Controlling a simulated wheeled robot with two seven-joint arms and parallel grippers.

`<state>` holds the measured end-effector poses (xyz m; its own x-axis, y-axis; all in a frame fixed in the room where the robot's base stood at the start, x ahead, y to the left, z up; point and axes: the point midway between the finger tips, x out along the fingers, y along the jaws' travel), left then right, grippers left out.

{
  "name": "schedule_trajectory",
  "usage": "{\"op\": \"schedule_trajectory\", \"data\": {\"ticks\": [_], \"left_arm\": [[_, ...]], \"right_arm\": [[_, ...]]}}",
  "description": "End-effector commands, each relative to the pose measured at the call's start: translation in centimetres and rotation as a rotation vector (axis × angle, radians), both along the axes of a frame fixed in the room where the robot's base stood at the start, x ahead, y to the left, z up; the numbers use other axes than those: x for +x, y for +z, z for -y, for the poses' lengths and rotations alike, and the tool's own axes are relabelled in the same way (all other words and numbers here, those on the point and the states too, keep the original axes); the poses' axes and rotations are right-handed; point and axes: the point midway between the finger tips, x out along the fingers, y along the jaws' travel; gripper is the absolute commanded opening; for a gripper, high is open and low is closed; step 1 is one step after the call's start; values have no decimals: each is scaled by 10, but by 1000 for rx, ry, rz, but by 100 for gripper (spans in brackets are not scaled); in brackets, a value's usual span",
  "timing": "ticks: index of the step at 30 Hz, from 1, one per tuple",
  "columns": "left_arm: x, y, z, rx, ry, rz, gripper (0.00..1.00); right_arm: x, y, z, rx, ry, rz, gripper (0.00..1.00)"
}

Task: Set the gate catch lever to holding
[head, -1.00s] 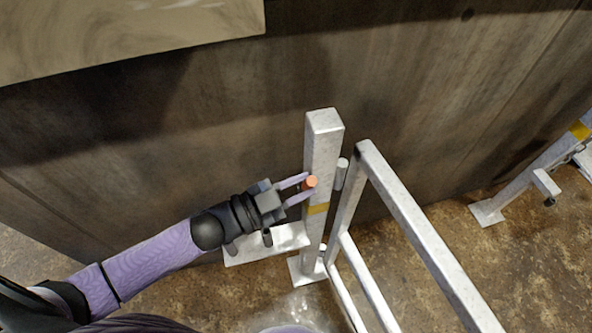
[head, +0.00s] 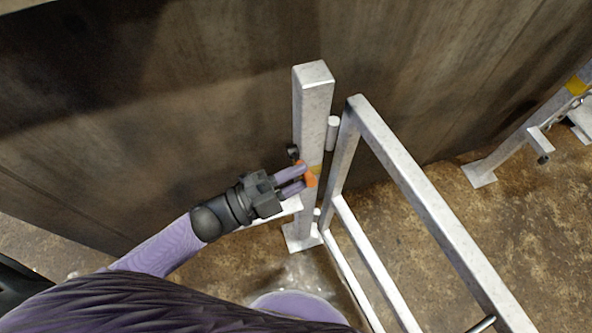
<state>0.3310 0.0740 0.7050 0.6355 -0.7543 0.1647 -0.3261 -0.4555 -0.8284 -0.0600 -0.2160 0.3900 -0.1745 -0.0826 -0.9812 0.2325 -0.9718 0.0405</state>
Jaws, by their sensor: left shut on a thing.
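A small black part (head: 293,152) sits on the post's left side just above. My left gripper (head: 302,179) comes in from the left and is shut on the orange lever; its fingers hide part of it. The white gate frame (head: 415,200) stands just right of the post, with a short hinge-like cylinder (head: 333,133) between them.
A tall dark wall (head: 150,110) runs behind the post. A second white post (head: 510,150) with a yellow band stands at the right. A dark rod (head: 482,325) shows at the bottom right by the gate. Brown floor right of the gate is clear.

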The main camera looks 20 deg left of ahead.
Motion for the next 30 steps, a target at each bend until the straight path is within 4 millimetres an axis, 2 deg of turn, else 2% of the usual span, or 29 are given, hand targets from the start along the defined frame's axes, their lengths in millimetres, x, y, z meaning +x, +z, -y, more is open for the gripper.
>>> {"op": "schedule_trajectory", "data": {"ticks": [13, 14, 18, 26, 30], "left_arm": [[0, -1, 0, 4, 1, 5, 0], [0, -1, 0, 4, 1, 5, 32], [0, -1, 0, 4, 1, 5, 61], [0, -1, 0, 4, 0, 6, 61], [-13, -3, -15, 8, 1, 1, 61]], "right_arm": [[-1, 0, 0, 0, 0, -1, 55], [-1, 0, 0, 0, 0, -1, 55], [-1, 0, 0, 0, 0, -1, 55], [-1, 0, 0, 0, 0, -1, 55], [1, 4, 0, 0, 0, 3, 55]]}}
